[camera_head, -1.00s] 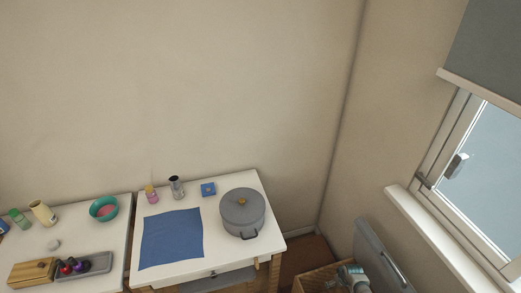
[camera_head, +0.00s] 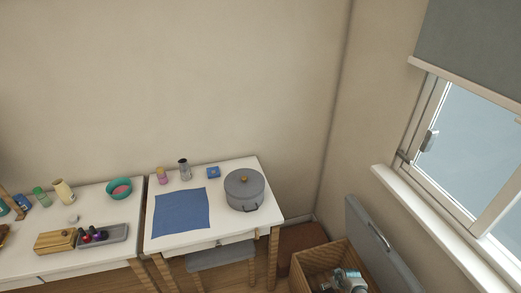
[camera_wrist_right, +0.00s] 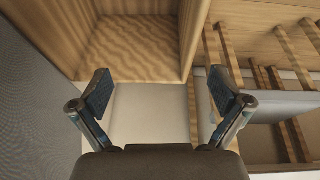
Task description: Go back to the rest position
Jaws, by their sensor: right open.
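My right gripper (camera_wrist_right: 162,95) shows in the right wrist view with its two fingers spread wide and nothing between them. Beyond it are a wooden box (camera_wrist_right: 132,50) and wooden legs and slats. A grey and teal mechanical part (camera_head: 350,280) shows at the bottom edge by the wooden crate, cut off by the frame. My left gripper is not in view.
A white table holds a grey pot (camera_head: 244,190), a blue cloth (camera_head: 181,212), a small blue box (camera_head: 213,172) and two small containers. The left table holds a teal bowl (camera_head: 119,188), a wooden block (camera_head: 55,241) and a grey tray (camera_head: 116,235). An open wooden crate (camera_head: 312,262) stands right, below the window.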

